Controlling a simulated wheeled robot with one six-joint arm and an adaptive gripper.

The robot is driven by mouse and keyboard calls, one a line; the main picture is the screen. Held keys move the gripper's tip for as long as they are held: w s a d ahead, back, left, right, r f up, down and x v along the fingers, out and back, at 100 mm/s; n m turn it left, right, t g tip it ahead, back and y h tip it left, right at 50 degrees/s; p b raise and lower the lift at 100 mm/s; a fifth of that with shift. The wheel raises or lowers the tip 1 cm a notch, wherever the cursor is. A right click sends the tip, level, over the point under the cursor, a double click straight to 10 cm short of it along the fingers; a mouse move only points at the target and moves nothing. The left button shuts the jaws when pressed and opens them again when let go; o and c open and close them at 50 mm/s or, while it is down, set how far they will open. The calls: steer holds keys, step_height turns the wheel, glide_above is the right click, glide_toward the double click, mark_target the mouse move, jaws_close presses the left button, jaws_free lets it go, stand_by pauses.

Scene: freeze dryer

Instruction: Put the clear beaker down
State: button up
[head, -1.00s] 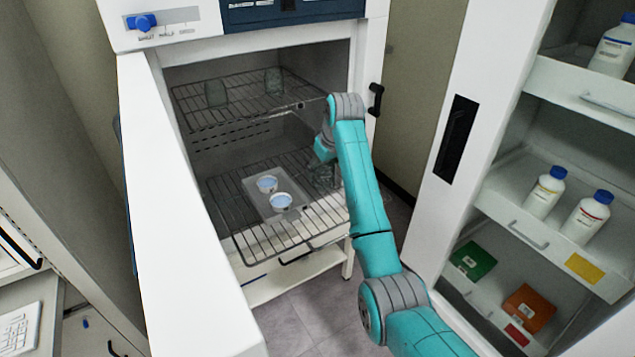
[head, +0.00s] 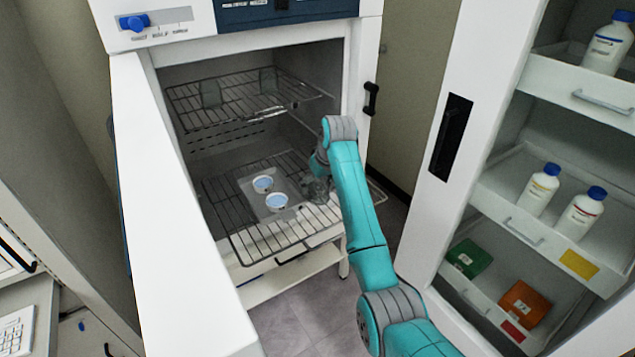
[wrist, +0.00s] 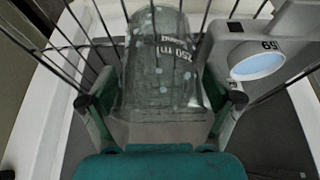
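The clear beaker (wrist: 160,70) with white markings stands out in the wrist view, between the two fingers of my gripper (wrist: 160,88). The fingers lie close against its two sides, shut on it. In the head view the beaker (head: 317,190) is low over the right part of the lower wire rack (head: 258,244) inside the open dryer, right of a flat tray. Whether its base touches the rack is hard to tell. My gripper (head: 318,172) is partly hidden behind my arm.
Two glass vessels (head: 210,93) stand on the upper rack (head: 240,102). The dryer's side wall and door handle (head: 371,98) are to the right. The front rack is bare.

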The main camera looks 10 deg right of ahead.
steer(key=v, duration=1.2)
steer(key=shift+s+r, duration=0.1)
